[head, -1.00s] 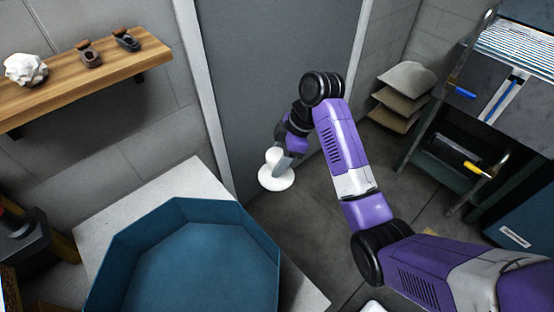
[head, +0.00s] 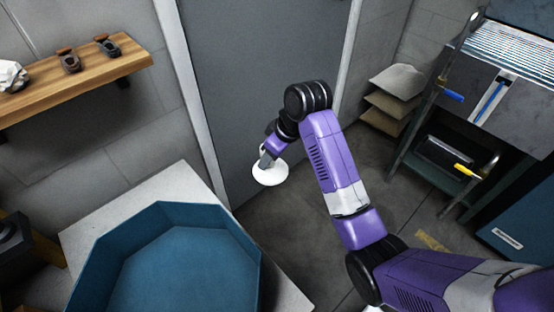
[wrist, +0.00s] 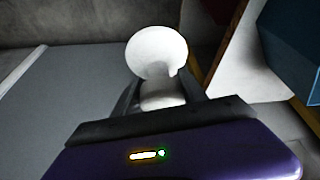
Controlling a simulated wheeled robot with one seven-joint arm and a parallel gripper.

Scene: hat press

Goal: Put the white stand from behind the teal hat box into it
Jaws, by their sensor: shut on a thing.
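The white stand (head: 270,173) has a round, wide disc and hangs at my gripper (head: 266,159), clear of the table. In the wrist view the stand (wrist: 157,55) shows its disc and a thick stem between the jaws. My gripper (wrist: 160,95) is shut on that stem. The teal hat box (head: 232,232) is an open, many-sided box with an empty-looking inside, at the lower left of the head view. The stand is beyond the box's far right side, apart from it. In the wrist view a teal wall (wrist: 305,45) shows at the upper right.
The box stands on a pale table (head: 180,182) with a free strip at its back. A wooden shelf (head: 75,85) with small items is on the left wall. A grey door (head: 260,60) is behind my gripper. A press with racks (head: 500,110) stands at the right.

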